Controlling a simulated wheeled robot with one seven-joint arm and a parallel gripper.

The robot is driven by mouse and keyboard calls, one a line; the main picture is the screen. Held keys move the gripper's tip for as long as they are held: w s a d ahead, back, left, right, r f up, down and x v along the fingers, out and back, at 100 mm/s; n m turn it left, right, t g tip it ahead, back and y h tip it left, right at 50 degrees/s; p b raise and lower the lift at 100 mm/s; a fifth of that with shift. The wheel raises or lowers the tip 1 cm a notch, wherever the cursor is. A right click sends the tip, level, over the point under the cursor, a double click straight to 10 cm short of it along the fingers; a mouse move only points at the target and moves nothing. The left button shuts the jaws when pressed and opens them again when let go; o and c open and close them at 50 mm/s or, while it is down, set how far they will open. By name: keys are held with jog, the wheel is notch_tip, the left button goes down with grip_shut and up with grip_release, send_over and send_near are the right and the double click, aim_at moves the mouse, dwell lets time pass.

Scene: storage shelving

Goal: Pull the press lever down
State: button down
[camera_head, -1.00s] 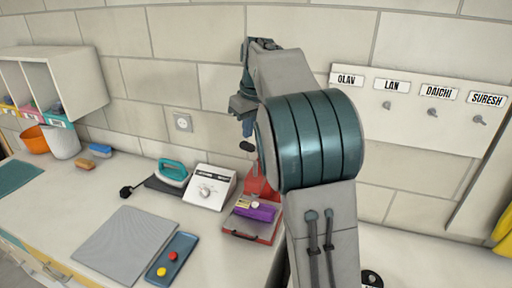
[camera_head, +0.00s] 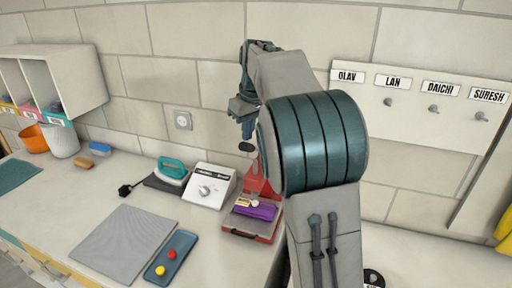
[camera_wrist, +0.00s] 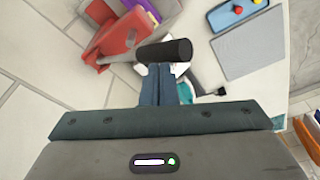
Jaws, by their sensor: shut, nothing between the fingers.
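The red press (camera_head: 262,184) stands at the back of the counter, partly hidden behind my arm. Its lever ends in a black cylindrical handle (camera_head: 246,147), raised above the press. In the wrist view, the handle (camera_wrist: 164,50) lies across the picture just beyond my fingertips, with the red press (camera_wrist: 112,42) to its left. My gripper (camera_head: 247,133) is above the handle in the head view. Its blue fingers (camera_wrist: 158,72) are shut and empty, with their tips at the handle's edge. I cannot tell whether they touch it.
A purple item (camera_head: 258,210) lies on the press's red-edged base. A white dial box (camera_head: 209,187) and a teal iron (camera_head: 173,171) stand to its left. A grey mat (camera_head: 124,243) and a blue tray (camera_head: 171,256) lie in front. Labelled hooks (camera_head: 433,108) are on the wall at right.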

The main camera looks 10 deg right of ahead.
notch_tip(320, 180, down, 10)
jog(key=s+a+b, duration=0.1)
jog(key=s+b, duration=0.1)
jog(key=b, duration=0.6)
jog(key=shift+s+a, duration=0.25)
jog(key=shift+a, duration=0.05)
dwell(0.6)
jog(key=shift+r, duration=0.15)
notch_tip(320, 180, up, 14)
jog(key=p, duration=1.2)
jog(key=shift+r, duration=1.5)
jog(key=s+d+f+m+t+b, duration=0.1)
jog(key=s+f+m+b, duration=0.1)
jog(key=s+f, duration=0.8)
jog(key=s+f+m+h+b, duration=0.1)
jog(key=s+f+m+b, duration=0.2)
jog(key=s+f, duration=0.7)
jog(key=s+b, duration=0.1)
jog(key=s, duration=0.7)
jog(key=shift+d+t+b, duration=0.4)
